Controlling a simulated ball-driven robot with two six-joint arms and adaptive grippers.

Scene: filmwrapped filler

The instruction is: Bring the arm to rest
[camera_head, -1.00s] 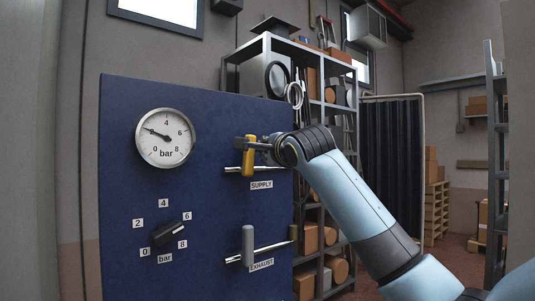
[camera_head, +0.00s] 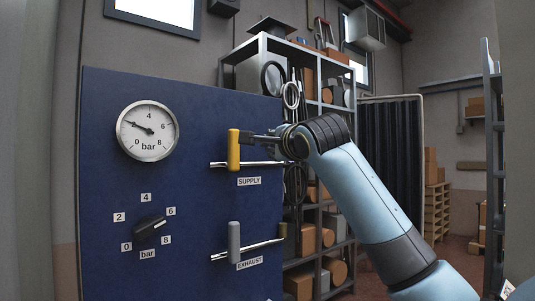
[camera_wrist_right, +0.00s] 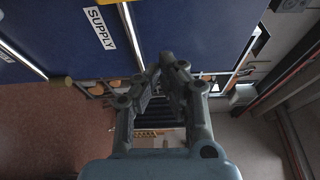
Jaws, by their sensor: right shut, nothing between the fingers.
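My right gripper (camera_head: 262,139) is shut and empty, just right of the yellow supply handle (camera_head: 234,150) in the head view. My right arm reaches in from the lower right. The yellow handle stands upright across its pipe on the blue panel (camera_head: 100,200). My left gripper is not in view.
The panel also bears a pressure gauge (camera_head: 147,131) with its needle near 2, a black knob (camera_head: 150,229) and a grey exhaust handle (camera_head: 234,242). A loaded metal shelf (camera_head: 313,52) stands behind it. A dark curtain (camera_head: 392,150) hangs further right.

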